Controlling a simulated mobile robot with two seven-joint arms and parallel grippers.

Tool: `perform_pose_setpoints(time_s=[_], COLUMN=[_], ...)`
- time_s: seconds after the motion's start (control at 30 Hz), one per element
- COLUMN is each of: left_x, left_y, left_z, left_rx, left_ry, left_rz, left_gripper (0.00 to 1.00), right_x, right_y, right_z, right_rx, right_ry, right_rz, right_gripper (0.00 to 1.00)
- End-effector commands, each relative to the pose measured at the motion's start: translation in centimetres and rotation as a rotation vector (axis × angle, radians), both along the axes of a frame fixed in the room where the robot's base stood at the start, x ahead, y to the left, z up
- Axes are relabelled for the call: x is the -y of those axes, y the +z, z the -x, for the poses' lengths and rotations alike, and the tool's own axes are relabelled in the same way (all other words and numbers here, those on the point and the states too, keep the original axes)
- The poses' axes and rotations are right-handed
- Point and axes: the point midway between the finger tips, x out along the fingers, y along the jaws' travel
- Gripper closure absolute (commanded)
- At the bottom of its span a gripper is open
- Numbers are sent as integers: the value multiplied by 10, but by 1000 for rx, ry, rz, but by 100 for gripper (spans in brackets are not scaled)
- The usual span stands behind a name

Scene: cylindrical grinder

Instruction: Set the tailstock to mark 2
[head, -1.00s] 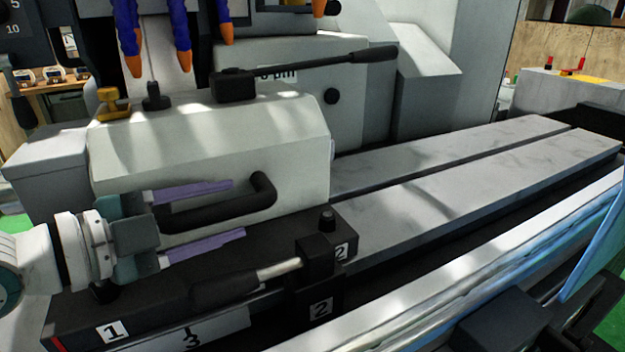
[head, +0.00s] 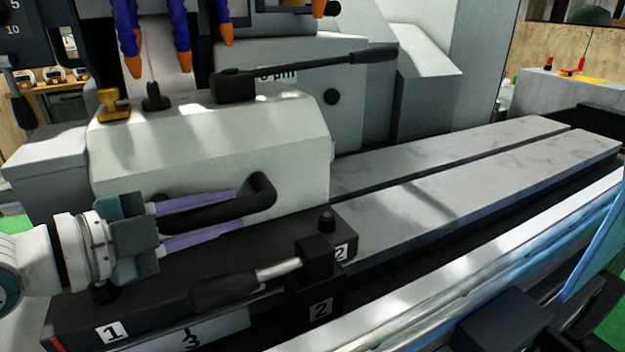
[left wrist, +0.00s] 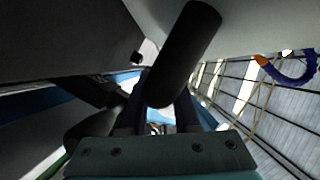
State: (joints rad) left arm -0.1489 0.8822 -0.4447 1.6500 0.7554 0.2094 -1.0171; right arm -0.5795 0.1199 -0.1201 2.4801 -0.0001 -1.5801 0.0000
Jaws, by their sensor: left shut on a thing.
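The tailstock (head: 220,140) is a pale grey block with a black base, standing on the machine's ways. A black bar handle (head: 262,190) sticks out of its front face. My left gripper (head: 236,215) has its two purple fingers above and below this handle and is shut on it. The handle also shows in the left wrist view (left wrist: 188,50), between the fingers. A clamp lever (head: 225,288) with a black grip lies below the gripper. Label 1 (head: 112,332) is at the base's left end; two labels 2 (head: 341,251) (head: 320,309) are at its right end. My right gripper is out of view.
The flat grey ways (head: 450,180) run clear to the right of the tailstock. Blue and orange coolant hoses (head: 178,35) hang above. A bright rail (head: 450,290) runs along the front.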

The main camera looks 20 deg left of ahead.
Motion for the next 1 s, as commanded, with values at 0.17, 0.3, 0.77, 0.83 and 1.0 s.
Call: perform_pose_setpoints(time_s=[0.17,0.3,0.77,0.83,1.0], left_x=[0,0,-4,-9,-13], left_y=[0,0,1,2,0], left_z=[0,0,4,10,15], left_rx=[0,0,-2,-3,0], left_ry=[0,0,2,2,0], left_rz=[0,0,-1,-2,1], left_gripper=[100,100,100,100,100], right_x=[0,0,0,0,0], right_y=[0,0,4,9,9], right_z=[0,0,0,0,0], right_rx=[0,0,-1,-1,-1], right_ry=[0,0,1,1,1], right_rz=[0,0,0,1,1], right_gripper=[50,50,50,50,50])
